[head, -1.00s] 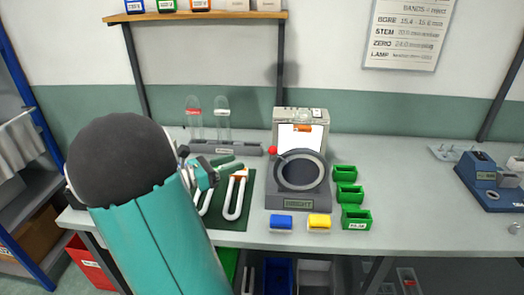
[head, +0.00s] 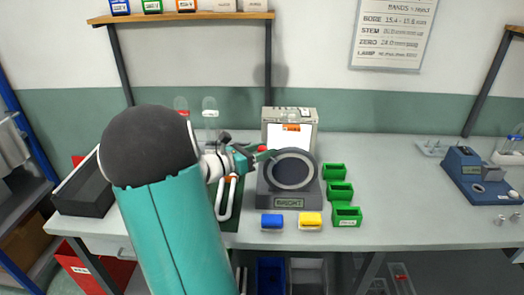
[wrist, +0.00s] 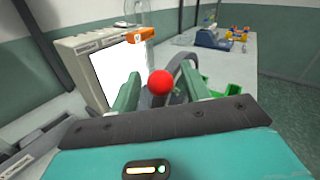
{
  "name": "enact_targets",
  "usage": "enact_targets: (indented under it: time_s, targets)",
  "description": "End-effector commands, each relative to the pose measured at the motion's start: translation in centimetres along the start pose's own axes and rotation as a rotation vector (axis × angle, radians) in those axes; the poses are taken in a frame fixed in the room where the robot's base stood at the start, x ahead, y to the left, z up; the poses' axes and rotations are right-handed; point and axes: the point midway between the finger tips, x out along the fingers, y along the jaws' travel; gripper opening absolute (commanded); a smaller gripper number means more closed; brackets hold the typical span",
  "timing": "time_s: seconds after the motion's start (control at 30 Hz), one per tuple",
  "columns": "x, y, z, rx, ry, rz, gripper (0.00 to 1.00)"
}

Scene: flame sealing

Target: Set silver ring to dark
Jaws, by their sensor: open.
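The silver ring (head: 313,172) sits on the dark sloped face of a grey device (head: 290,201) on the bench. A plate on the device's front appears to read BRIGHT. A red ball knob (head: 263,149) stands at the ring's upper left; in the wrist view the red knob (wrist: 160,82) lies between my fingers. My gripper (head: 258,157) is open by the ring's left side. In the wrist view my gripper (wrist: 160,92) has one green finger on each side of the knob, and no contact can be made out. The ring (wrist: 188,75) is partly hidden there behind the right finger.
A lit white panel box (head: 289,126) stands behind the device. Green bins (head: 340,191) line its right side. White U-shaped tubes (head: 228,200) lie left, partly behind my arm.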

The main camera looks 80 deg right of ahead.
Motion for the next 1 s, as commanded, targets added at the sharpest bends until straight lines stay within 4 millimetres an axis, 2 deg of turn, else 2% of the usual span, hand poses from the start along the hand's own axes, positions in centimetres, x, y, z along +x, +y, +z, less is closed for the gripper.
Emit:
enact_targets:
  time_s: [0.17, 0.4, 1.0]
  targets:
    - [-0.01, -0.01, -0.01, 0.0, 0.0, 0.0, 0.47]
    - [-0.02, -0.03, -0.01, 0.0, 0.0, -0.001, 0.01]
    - [-0.68, 0.62, 0.43, 0.018, 0.027, 0.006, 0.0]
